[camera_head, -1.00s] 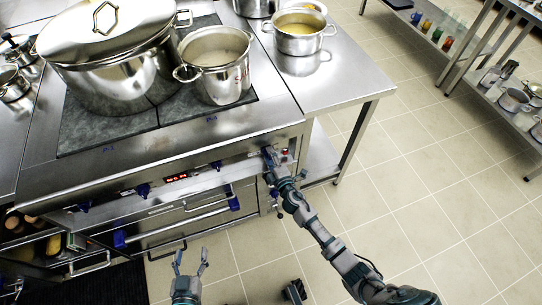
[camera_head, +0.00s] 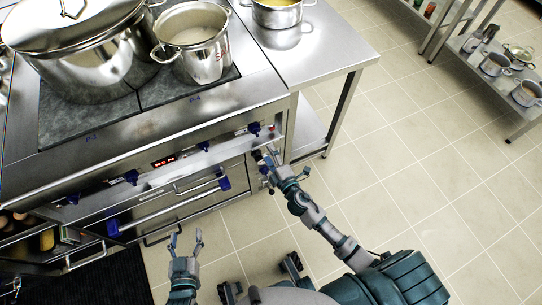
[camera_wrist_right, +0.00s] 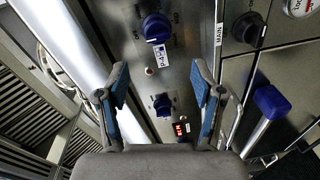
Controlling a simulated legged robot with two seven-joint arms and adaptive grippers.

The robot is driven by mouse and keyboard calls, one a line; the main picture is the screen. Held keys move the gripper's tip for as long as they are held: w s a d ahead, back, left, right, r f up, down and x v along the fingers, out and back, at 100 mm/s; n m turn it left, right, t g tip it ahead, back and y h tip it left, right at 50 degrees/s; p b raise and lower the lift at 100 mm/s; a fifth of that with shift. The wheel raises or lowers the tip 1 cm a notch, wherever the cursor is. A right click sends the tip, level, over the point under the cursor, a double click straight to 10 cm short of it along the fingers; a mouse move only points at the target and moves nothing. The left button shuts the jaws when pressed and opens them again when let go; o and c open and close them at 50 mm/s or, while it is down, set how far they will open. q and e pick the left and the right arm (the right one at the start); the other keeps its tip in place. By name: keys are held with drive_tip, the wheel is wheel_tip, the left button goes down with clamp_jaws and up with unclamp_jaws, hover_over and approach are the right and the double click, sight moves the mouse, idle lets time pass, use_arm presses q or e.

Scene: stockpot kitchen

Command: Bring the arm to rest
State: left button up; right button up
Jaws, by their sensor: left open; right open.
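My right gripper (camera_head: 287,166) is in front of the right end of the stove's control panel, with its fingers spread and empty. In the right wrist view its two blue-padded fingers (camera_wrist_right: 159,82) stand wide apart, with nothing between them but the panel behind. A blue knob (camera_wrist_right: 156,27) shows beyond the fingertips, apart from them; a second blue knob (camera_wrist_right: 162,104) shows between the fingers. My left gripper (camera_head: 186,240) is low in the head view, open and empty, above the floor in front of the stove.
The stove (camera_head: 120,140) carries a large lidded stockpot (camera_head: 95,65) and a smaller open pot (camera_head: 205,60). A pot of yellow liquid (camera_head: 277,14) stands on the steel counter (camera_head: 325,55). Oven handles (camera_head: 170,207) jut out near my left gripper. The tiled floor (camera_head: 420,200) at right is clear.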

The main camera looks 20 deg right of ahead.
drive_tip(key=shift+s, duration=0.55)
